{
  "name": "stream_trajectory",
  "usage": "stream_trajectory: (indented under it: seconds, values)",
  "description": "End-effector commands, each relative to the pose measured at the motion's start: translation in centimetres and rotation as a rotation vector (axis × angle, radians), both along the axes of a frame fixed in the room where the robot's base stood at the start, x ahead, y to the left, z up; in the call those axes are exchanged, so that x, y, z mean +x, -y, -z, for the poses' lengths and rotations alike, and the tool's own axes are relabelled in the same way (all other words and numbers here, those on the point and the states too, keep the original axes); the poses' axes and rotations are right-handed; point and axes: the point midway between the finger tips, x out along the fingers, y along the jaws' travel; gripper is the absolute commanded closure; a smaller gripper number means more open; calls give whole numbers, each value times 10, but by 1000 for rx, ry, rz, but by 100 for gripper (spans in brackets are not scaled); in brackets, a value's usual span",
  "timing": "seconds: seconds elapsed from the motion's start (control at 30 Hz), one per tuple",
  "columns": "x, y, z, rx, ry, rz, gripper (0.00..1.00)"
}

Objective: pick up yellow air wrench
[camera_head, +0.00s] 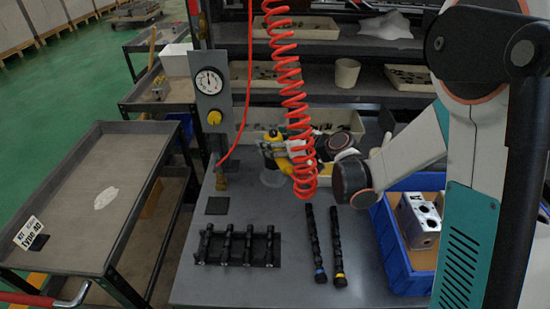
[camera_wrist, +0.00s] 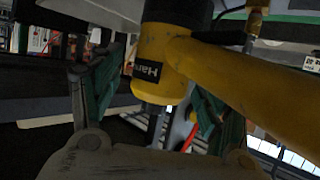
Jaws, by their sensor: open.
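The yellow air wrench (camera_head: 284,162) is at the back of the grey workbench, near the lower end of the red coiled hose. My gripper (camera_head: 298,138) is right at it, partly hidden by the hose. In the wrist view the wrench's yellow body (camera_wrist: 160,66), with a dark end at the top and a handle running to the right, fills the upper middle. My gripper (camera_wrist: 155,88) is open, with one green finger to each side of the wrench's body. I cannot tell whether either finger touches it.
The red coiled hose (camera_head: 290,85) hangs in front of my gripper. A gauge panel (camera_head: 209,85) stands to the left. A black rack (camera_head: 237,247), two dark shafts (camera_head: 313,243) and a blue crate (camera_head: 397,262) with a metal block (camera_head: 418,218) are on the bench.

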Motion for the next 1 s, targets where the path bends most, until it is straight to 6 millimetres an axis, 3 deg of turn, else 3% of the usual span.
stream_trajectory:
  seconds: [0.27, 0.5, 0.57, 0.87, 1.0]
  values:
    - [4, -5, 2, -1, 1, 0, 30]
    - [4, -5, 2, 0, 0, 0, 82]
    - [4, -5, 2, 0, 0, 0, 92]
    - [4, -5, -1, 1, 0, 0, 93]
    - [4, -5, -12, 1, 0, 0, 93]
